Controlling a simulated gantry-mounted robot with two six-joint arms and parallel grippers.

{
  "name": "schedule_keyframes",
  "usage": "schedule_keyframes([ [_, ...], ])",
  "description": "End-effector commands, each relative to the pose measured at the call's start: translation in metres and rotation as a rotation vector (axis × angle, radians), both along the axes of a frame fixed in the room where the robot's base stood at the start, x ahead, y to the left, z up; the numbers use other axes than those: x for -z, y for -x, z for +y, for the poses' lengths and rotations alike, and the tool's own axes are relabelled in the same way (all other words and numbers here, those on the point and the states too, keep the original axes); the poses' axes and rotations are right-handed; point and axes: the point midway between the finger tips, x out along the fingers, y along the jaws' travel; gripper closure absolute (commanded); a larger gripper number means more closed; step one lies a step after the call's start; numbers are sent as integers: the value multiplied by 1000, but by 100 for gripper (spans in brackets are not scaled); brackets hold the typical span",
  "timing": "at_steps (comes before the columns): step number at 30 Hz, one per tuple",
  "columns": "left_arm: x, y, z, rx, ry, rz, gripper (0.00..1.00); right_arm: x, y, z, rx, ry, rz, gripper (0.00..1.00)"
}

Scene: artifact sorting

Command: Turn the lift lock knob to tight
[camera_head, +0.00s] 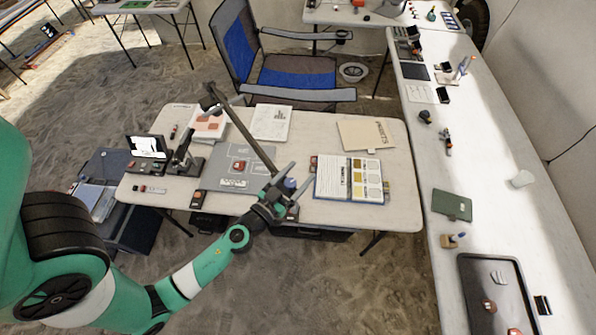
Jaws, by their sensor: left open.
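A dark slanting column (243,133) rises from the near edge of the grey board (234,180) on the table. A small dark bracket (211,103) sits at its upper end. My left gripper (287,182) is open at the column's lower end, its fingers pointing up and right. A small blue round part (290,184), which may be the lock knob, shows beside or between the fingers. I cannot tell whether they touch it, nor how it is turned. The gripper hides part of the column's foot. My right gripper is not in view.
An open binder (352,179) lies just right of the gripper. A black device (184,160) and a small screen (147,147) stand at the left. The table (318,132) has free room at the back middle. A blue chair (290,72) stands behind.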

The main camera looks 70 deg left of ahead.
Motion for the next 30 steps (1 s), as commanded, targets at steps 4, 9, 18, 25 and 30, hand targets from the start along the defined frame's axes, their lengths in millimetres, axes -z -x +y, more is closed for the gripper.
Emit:
schedule_keyframes([
  [4,1,-1,0,0,1,1,29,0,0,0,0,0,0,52],
  [9,1,0,0,0,-1,1,45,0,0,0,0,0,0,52],
  [18,0,0,0,0,-1,1,99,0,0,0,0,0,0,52],
  [25,1,0,0,3,0,2,100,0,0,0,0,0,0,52],
  [30,3,-1,0,34,4,9,100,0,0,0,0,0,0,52],
])
